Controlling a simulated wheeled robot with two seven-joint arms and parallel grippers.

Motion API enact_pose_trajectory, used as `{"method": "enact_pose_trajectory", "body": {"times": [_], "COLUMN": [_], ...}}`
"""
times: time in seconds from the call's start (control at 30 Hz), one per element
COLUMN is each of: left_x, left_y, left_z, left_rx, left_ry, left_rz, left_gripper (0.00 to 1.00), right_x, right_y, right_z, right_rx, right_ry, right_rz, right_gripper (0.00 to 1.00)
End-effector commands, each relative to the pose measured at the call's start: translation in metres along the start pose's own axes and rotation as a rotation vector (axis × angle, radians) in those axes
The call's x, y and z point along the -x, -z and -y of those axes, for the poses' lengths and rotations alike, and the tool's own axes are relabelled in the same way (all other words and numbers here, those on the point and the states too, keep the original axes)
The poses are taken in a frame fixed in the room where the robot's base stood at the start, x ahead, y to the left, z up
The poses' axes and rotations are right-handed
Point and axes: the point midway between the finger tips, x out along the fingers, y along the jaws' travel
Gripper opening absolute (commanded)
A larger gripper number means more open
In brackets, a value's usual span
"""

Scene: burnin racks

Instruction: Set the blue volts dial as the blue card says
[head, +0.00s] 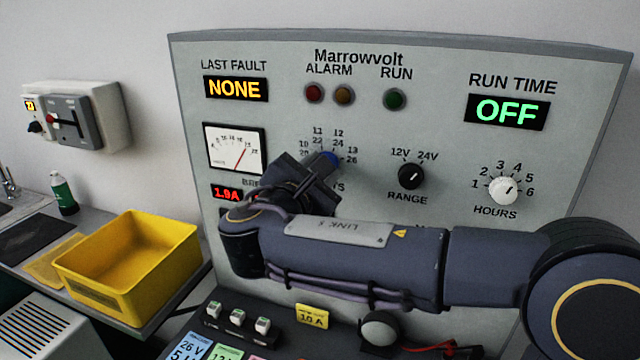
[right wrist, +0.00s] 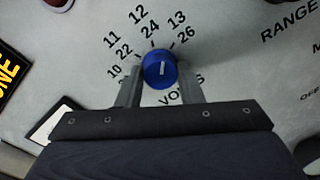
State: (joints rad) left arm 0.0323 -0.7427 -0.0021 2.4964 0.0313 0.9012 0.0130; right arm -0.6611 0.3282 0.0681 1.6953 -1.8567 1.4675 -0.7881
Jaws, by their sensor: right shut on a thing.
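The blue volts dial (right wrist: 160,70) sits on the grey panel, with paired numbers 10/20, 11/22, 12/24 and 13/26 around it. Its white mark points nearly straight up in the right wrist view, around the gap between 12/24 and 13/26; I cannot tell exactly. My right gripper (right wrist: 160,88) is shut on the dial, one finger on each side. In the head view the dial (head: 330,159) is partly hidden by my gripper. The blue card (head: 186,345) lies at the bottom, reading 26 V, its lower line cut off. My left gripper is not in view.
The black range knob (head: 411,176) and white hours knob (head: 503,190) are right of the dial. The run time display (head: 507,112) reads OFF. A yellow bin (head: 128,290) stands at left. My right arm crosses the panel's lower part, above the yellow 10 A card (head: 312,316).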

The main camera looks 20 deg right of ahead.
Motion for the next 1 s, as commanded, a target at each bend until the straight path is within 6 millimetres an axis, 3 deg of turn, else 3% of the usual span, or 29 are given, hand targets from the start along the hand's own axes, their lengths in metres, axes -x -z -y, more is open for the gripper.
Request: {"method": "enact_pose_trajectory", "body": {"times": [0.1,0.4,1.0], "left_x": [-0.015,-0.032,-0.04], "left_y": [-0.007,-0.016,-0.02], "left_z": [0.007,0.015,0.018], "left_rx": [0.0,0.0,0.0], "left_ry": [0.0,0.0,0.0], "left_rz": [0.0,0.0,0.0], "left_gripper": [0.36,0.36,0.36], "right_x": [0.0,0.0,0.0], "right_y": [0.003,0.002,-0.001], "right_z": [0.003,0.002,0.0], "right_rx": [-0.103,-0.304,-0.419], "right_ry": [0.001,0.004,0.007], "right_rz": [-0.004,-0.016,-0.024], "right_gripper": [0.11,0.11,0.11]}}
